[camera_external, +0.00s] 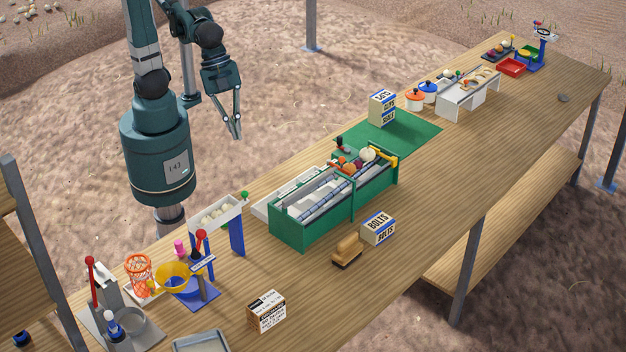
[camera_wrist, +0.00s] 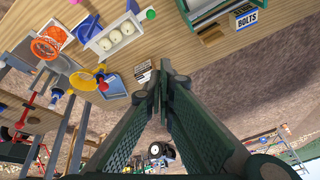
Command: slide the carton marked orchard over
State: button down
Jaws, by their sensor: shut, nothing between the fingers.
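A brown and white carton with dark print (camera_external: 266,311) stands upright on the near part of the bench; its words are too small to read for sure, so I cannot confirm it says orchard. It seems to show small in the wrist view (camera_wrist: 142,71) near my fingertips. A white and blue carton marked BOLTS (camera_external: 378,230) stands right of the green machine. Another blue and white carton (camera_external: 382,108) stands on the green mat. My gripper (camera_external: 237,129) is shut and empty, raised beyond the bench's far edge, apart from every carton. It fills the middle of the wrist view (camera_wrist: 160,82).
The green machine (camera_external: 290,232) with rollers and vegetables stands mid-bench. A small wooden cart (camera_external: 346,251) is beside the BOLTS carton. A yellow bowl stand (camera_external: 173,278), an orange basket (camera_external: 138,270) and a grey tray (camera_external: 202,341) are near the brown carton. Bench right of it is bare.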

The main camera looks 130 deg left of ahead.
jog(key=w+d+f+m+g, duration=0.1)
jog(key=w+d+f+m, duration=0.3)
jog(key=w+d, duration=0.5)
jog(key=w+d+f+m+g, duration=0.1)
jog(key=w+d+f+m, duration=0.1)
jog(key=w+d+f, duration=0.6)
jog(key=w+d+f+m+g, duration=0.1)
jog(key=w+d+f+m, duration=0.1)
jog(key=w+d+f, duration=0.4)
jog(key=w+d+f+m+g, duration=0.1)
jog(key=w+d+f+m, duration=0.2)
jog(key=f, duration=0.9)
jog(key=w+d, duration=0.3)
jog(key=d, duration=0.2)
jog(key=shift+f+m+g+y, duration=0.3)
jog(key=shift+y, duration=0.1)
jog(key=shift+f, duration=0.1)
